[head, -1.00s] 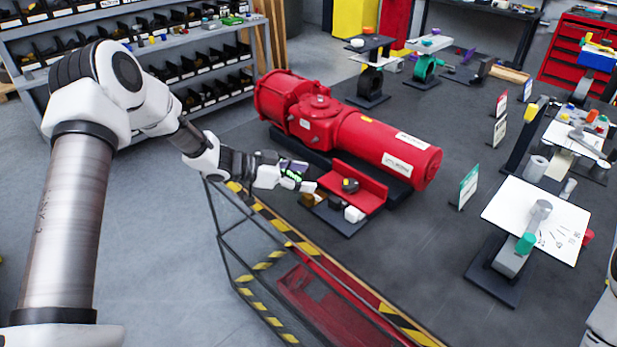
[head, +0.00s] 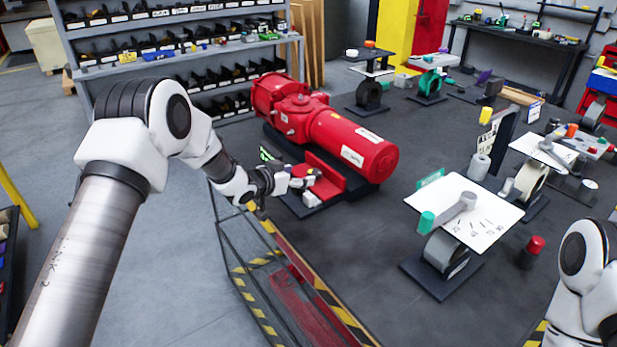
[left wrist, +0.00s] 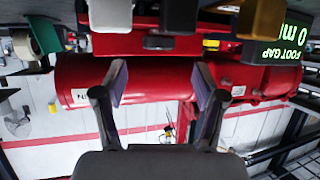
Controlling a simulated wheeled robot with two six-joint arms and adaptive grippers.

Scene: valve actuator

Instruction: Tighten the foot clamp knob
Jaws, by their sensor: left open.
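The red valve actuator (head: 355,145) lies on the dark bench, with a red foot bracket (head: 328,178) along its near side. My left gripper (head: 308,181) is at the bracket's near left part, in front of the clamp area. The foot clamp knob cannot be made out clearly there; the gripper covers part of that area. In the left wrist view, which is upside down, my left gripper (left wrist: 160,80) has its two fingers wide apart with nothing between them. The red actuator body (left wrist: 150,82) shows beyond them. A green "FOOT GAP 0 m…" readout (left wrist: 285,45) is at upper right.
Grey and gold blocks (left wrist: 260,18) are close at the top of the wrist view. A stand with a white dial plate (head: 480,230) is right of the actuator. A striped bench edge (head: 335,300) runs below. Dark bench between actuator and dial is clear.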

